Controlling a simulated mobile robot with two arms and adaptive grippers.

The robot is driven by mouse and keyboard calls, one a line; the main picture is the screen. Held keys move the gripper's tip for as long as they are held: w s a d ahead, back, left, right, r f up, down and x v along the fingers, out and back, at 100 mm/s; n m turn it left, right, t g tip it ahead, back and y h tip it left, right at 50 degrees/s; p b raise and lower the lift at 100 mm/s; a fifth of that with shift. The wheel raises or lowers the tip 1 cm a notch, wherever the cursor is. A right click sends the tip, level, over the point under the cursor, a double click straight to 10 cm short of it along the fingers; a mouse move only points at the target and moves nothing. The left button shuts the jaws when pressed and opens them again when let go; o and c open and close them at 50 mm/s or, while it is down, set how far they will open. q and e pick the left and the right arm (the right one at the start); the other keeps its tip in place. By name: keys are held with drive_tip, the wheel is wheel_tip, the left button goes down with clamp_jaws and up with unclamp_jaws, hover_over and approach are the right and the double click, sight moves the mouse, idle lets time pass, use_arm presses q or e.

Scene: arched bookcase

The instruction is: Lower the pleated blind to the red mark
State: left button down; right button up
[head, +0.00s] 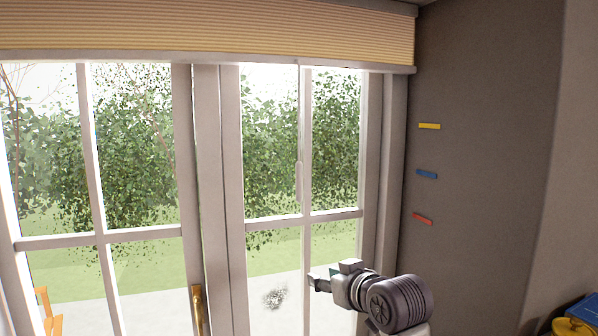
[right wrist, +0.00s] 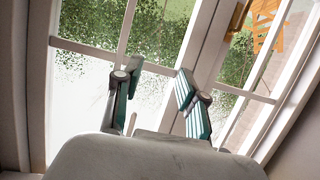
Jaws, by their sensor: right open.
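The tan pleated blind (head: 210,30) is mostly raised. Its pale bottom rail (head: 210,60) runs across the top of the window, above the yellow mark. A thin cord hangs from the rail and ends in a slim pale handle (head: 299,182). The red mark (head: 422,219) is the lowest of three marks on the grey wall to the right. My right gripper (head: 318,282) is below the handle and apart from it, in front of the lower panes. In the right wrist view its fingers (right wrist: 157,78) are spread, with nothing seen between them. My left gripper is not in view.
A yellow mark (head: 429,126) and a blue mark (head: 427,174) sit above the red one. A brass door handle (head: 197,307) is on the window frame. An orange object (head: 48,312) stands at lower left, and blue and yellow items (head: 577,316) at lower right.

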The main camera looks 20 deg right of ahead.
sight(301, 172)
wheel_tip(301, 172, up, 19)
drive_tip(key=w+d+t+y, duration=0.1)
drive_tip(key=w+d+t, duration=0.1)
drive_tip(key=t, duration=0.1)
drive_tip(key=w+a+p, duration=0.1)
drive_tip(key=w+p, duration=0.1)
drive_tip(key=w, duration=0.2)
drive_tip(key=w+a+p, duration=0.1)
drive_tip(key=w+p, duration=0.1)
drive_tip(key=w, duration=0.2)
drive_tip(key=w+a+p, duration=0.1)
drive_tip(key=w+p, duration=0.1)
drive_tip(key=w, duration=0.2)
drive_tip(key=shift+r+p, duration=0.3)
drive_tip(key=shift+w+f, duration=0.15)
drive_tip(key=shift+w, duration=0.5)
drive_tip(key=shift+c, duration=0.2)
clamp_jaws()
